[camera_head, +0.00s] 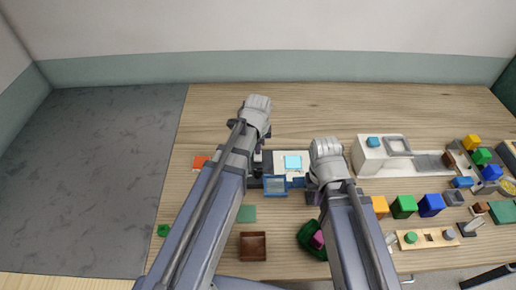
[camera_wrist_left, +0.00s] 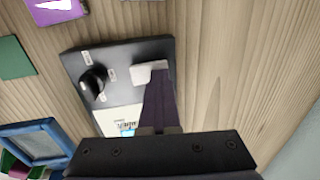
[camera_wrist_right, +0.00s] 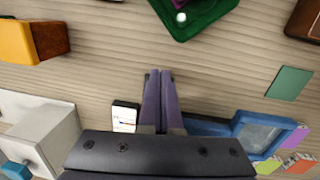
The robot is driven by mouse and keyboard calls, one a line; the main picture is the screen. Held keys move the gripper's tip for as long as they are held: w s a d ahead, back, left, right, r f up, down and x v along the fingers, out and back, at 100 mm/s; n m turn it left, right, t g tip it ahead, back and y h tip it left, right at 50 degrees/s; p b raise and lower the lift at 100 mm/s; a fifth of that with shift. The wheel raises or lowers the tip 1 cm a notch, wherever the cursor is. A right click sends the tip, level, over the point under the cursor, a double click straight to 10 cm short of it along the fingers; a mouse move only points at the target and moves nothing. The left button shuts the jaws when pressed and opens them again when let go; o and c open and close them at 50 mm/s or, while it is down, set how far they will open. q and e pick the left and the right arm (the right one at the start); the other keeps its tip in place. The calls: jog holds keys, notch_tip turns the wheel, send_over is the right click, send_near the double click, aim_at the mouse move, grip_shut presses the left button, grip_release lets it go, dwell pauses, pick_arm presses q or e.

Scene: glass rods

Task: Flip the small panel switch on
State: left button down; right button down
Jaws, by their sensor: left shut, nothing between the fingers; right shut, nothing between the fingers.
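The panel shows in the left wrist view as a dark box (camera_wrist_left: 118,52) with a black knob (camera_wrist_left: 93,84) on it. A small pale switch (camera_wrist_left: 146,70) sits near its upper right part. My left gripper (camera_wrist_left: 158,70) is shut and empty, with its tip at or right over the switch; I cannot tell whether they touch. In the head view the left gripper (camera_head: 258,163) is at the panel and its arm hides much of it. My right gripper (camera_wrist_right: 158,72) is shut and empty above bare table; in the head view it (camera_head: 312,190) is right of the blue frame.
A blue-framed tray (camera_head: 275,186) lies between the grippers. A green tray (camera_head: 313,240) and a brown box (camera_head: 253,246) are nearer the front. A white machine (camera_head: 380,155) and several coloured blocks (camera_head: 403,206) stand to the right. The table's back is clear.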

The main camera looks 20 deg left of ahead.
jog(key=shift+s, duration=0.1)
pick_arm(q)
jog(key=shift+f, duration=0.1)
jog(key=shift+s, duration=0.15)
jog(key=shift+s+d+p, duration=0.25)
jog(key=shift+s+p, duration=0.05)
jog(key=shift+s, duration=0.4)
jog(key=shift+w+r, duration=0.1)
jog(key=shift+r, duration=0.1)
pick_arm(e)
jog(key=shift+r, duration=0.15)
